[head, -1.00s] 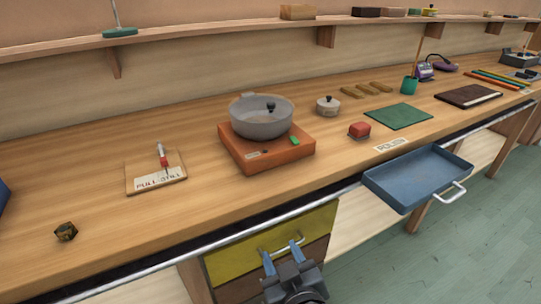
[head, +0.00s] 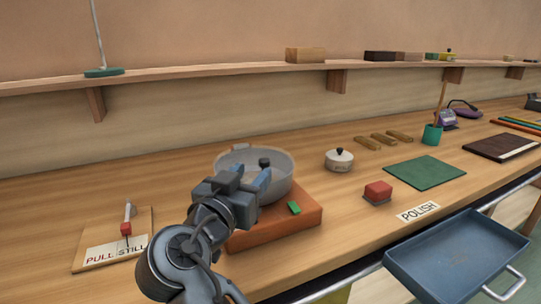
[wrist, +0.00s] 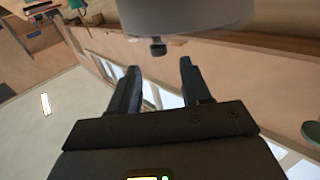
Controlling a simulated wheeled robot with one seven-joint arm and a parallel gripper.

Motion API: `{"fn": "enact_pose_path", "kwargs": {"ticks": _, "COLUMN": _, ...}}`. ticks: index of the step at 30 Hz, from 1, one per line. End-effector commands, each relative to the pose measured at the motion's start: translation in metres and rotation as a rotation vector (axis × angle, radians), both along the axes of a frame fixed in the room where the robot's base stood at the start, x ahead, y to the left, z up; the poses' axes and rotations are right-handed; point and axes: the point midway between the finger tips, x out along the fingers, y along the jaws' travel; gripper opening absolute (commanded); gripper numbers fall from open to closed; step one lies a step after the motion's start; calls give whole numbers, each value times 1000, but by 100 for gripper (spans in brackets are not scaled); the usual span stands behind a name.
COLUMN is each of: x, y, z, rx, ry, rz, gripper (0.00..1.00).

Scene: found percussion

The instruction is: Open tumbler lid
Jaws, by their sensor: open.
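The tumbler is a round grey drum (head: 283,180) on an orange base (head: 308,212) with a green switch (head: 294,208). Its lid has a small dark knob (head: 264,162). My gripper (head: 254,175) is in front of the drum, hiding part of its front and of the base. In the wrist view the jaws of my gripper (wrist: 160,76) are apart and empty. The dark knob (wrist: 158,47) shows just beyond the fingertips, roughly between them, against the grey lid or drum (wrist: 190,14). I cannot tell whether any finger touches the drum.
A small lidded pot (head: 339,161) and a red block (head: 378,192) stand right of the tumbler. A green mat (head: 425,172) lies farther right. A blue tray (head: 455,260) juts out beyond the front edge. A "PULL STILL" board (head: 92,260) lies left.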

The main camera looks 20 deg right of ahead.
Motion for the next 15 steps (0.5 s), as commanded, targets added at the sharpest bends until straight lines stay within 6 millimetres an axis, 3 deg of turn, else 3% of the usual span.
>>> {"fn": "enact_pose_path", "kwargs": {"ticks": 15, "x": 48, "y": -48, "z": 1, "rx": 0, "ry": 1, "rz": 0, "gripper": 48}}
